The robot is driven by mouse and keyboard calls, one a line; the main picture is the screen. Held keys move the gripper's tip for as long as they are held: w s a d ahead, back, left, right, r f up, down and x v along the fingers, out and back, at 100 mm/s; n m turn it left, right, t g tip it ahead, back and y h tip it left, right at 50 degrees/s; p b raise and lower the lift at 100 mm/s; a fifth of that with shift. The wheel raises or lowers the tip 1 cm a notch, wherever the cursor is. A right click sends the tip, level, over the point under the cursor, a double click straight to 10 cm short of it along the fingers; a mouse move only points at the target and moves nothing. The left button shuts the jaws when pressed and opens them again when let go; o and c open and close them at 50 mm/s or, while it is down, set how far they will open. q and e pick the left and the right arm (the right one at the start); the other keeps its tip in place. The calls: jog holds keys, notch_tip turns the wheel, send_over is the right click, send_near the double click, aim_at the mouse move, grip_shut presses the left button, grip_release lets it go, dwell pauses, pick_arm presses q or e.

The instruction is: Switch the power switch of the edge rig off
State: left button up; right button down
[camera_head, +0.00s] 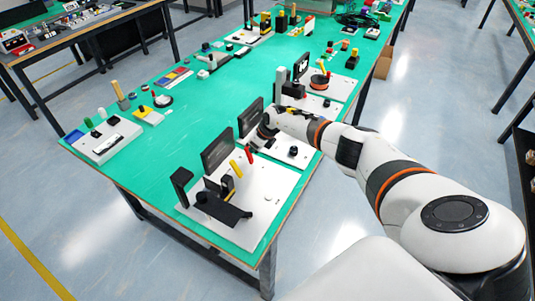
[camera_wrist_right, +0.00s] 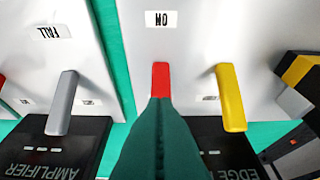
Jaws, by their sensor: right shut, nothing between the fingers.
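The edge rig is a white board (camera_head: 262,205) at the near end of the green table, with a black sign panel (camera_head: 217,150) at its back. It carries a red lever (camera_head: 249,154) and a yellow lever (camera_head: 235,168). In the right wrist view the red lever (camera_wrist_right: 160,80) is at the centre, below an upside-down ON label (camera_wrist_right: 161,19); the yellow lever (camera_wrist_right: 230,98) stands to its right. My right gripper (camera_wrist_right: 158,110) is shut and empty, its dark fingertips overlapping the red lever's lower part. I cannot tell whether they touch. My left gripper is out of view.
The amplifier board, with a grey lever (camera_wrist_right: 63,102) and a FALL label (camera_wrist_right: 52,32), lies left in the wrist view. A black block assembly (camera_head: 222,207) stands on the edge rig's board. The table's middle (camera_head: 190,110) is largely clear.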

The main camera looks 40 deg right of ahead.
jog(key=shift+w+a+f, duration=0.1)
jog(key=shift+w+a, duration=0.05)
jog(key=shift+r+p, duration=0.55)
jog(key=shift+r, duration=0.3)
